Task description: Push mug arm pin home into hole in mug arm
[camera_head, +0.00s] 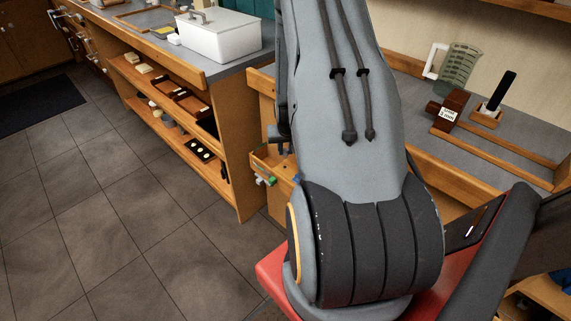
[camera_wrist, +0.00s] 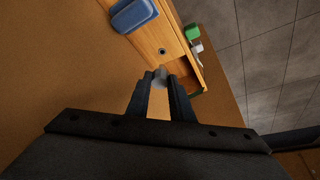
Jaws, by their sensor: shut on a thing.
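In the wrist view, my gripper (camera_wrist: 160,82) is shut on a small grey pin (camera_wrist: 160,76), whose rounded end shows between the two dark fingertips. Ahead of it is a wooden face (camera_wrist: 150,38), which looks like the mug arm. A small dark round hole (camera_wrist: 162,51) with a pale rim is in that face. The pin's end appears just short of the hole in the picture; I cannot tell the real gap or whether they line up. In the head view, my arm hides the pin and hole.
A blue block (camera_wrist: 134,14) sits beside the hole, and green (camera_wrist: 192,32) and white (camera_wrist: 197,47) pieces are on the other side. In the head view, a counter with a white sink (camera_head: 220,38) stands left. The tiled floor (camera_head: 110,200) is clear.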

